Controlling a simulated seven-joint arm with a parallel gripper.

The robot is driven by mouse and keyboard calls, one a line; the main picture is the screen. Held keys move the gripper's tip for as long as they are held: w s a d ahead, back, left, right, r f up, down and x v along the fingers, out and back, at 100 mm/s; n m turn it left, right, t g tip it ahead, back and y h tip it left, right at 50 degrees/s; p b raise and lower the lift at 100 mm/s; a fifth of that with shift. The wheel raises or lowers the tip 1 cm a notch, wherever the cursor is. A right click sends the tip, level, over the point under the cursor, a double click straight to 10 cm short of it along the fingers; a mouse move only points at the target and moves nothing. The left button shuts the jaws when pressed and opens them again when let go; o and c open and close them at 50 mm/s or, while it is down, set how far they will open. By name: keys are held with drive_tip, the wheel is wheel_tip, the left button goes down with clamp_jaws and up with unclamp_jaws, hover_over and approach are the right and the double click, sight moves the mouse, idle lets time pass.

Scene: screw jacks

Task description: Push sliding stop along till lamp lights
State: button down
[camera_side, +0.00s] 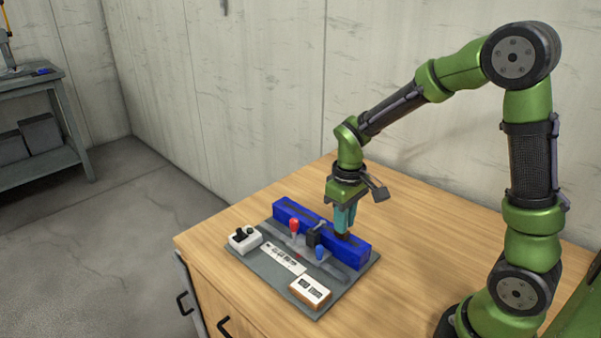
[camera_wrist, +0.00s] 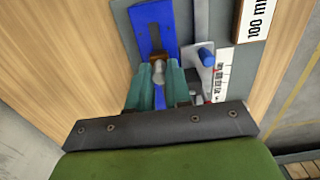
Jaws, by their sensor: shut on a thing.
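A long blue rail (camera_side: 290,214) with a slot lies along the back of a grey base plate (camera_side: 262,272). A black block (camera_side: 313,236), which looks like the sliding stop, stands at the rail's front near its middle. My gripper (camera_side: 343,234) points down onto the rail, just right of this block. In the wrist view, its teal fingers (camera_wrist: 158,88) are closed around a silver round-ended part (camera_wrist: 158,70) over the blue rail (camera_wrist: 152,25). I cannot tell how this part joins the block. No glowing lamp is clear; a red knob (camera_side: 294,226) stands left of the block.
A blue knob (camera_side: 320,251) stands in front of the block. A white switch box (camera_side: 245,239) sits at the plate's left, a label strip (camera_side: 284,258) in front, and a white display box (camera_side: 310,290) at the front right. Bare wooden bench (camera_side: 430,230) lies to the right.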

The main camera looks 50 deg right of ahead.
drive_tip(key=shift+w, duration=1.85)
drive_tip(key=shift+r, duration=0.1)
drive_tip(key=c, duration=1.2)
unclamp_jaws()
drive_tip(key=shift+c, duration=0.2)
wheel_tip(320, 180, up, 7)
